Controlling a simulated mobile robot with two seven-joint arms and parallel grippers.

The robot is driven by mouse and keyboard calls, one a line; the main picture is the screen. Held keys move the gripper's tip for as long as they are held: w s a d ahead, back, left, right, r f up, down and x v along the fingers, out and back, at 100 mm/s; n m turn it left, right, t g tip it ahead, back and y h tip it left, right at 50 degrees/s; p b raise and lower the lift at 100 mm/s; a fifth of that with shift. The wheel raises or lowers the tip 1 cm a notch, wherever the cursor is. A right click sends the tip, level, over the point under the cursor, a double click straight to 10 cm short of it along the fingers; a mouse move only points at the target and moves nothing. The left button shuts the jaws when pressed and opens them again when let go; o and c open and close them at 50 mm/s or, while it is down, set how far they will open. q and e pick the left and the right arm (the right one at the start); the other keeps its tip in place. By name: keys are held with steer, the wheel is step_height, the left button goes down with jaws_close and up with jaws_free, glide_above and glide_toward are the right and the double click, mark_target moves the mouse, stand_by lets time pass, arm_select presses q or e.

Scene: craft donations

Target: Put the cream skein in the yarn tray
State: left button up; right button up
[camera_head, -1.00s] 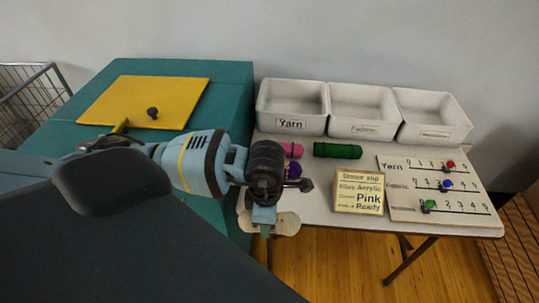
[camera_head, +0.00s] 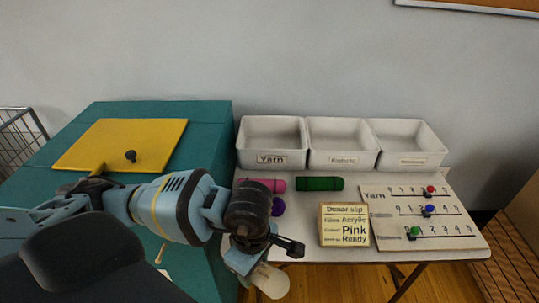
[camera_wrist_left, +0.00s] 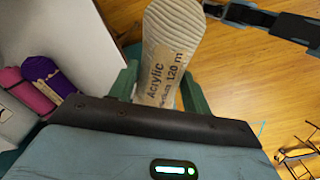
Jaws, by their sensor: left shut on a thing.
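The cream skein (camera_head: 270,281) is a pale roll with a tan paper band reading "Acrylic" in the left wrist view (camera_wrist_left: 172,45). My left gripper (camera_head: 250,268) is shut on it and holds it in front of the table's front edge, over the floor. In the left wrist view the two green fingers (camera_wrist_left: 160,92) sit on either side of the skein. The yarn tray (camera_head: 246,160) is the leftmost of three white bins at the back of the table, labelled "Yarn"; it looks empty.
A pink skein (camera_head: 265,185), a purple skein (camera_head: 278,206) and a green roll (camera_head: 320,184) lie before the bins. A donor slip (camera_head: 344,225) and a slider board (camera_head: 420,217) are to the right. A teal cabinet (camera_head: 210,130) stands left of the table (camera_head: 300,250).

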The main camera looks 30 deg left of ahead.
arm_select(q)
steer(key=r+m, duration=0.2)
steer(key=m, duration=0.2)
steer(key=w+r+m, duration=0.1)
steer(key=r+m, duration=0.1)
steer(key=m, duration=0.3)
steer(key=w+r+m, duration=0.1)
steer(key=r+m, duration=0.1)
steer(key=m, duration=0.2)
steer(key=shift+d+r+m, duration=0.15)
steer(key=shift+r+m, duration=0.05)
steer(key=shift+m, duration=0.1)
steer(key=r+m, duration=0.1)
steer(key=m, duration=0.1)
steer(key=r+m, duration=0.1)
steer(key=m, duration=0.1)
steer(key=shift+w, duration=0.15)
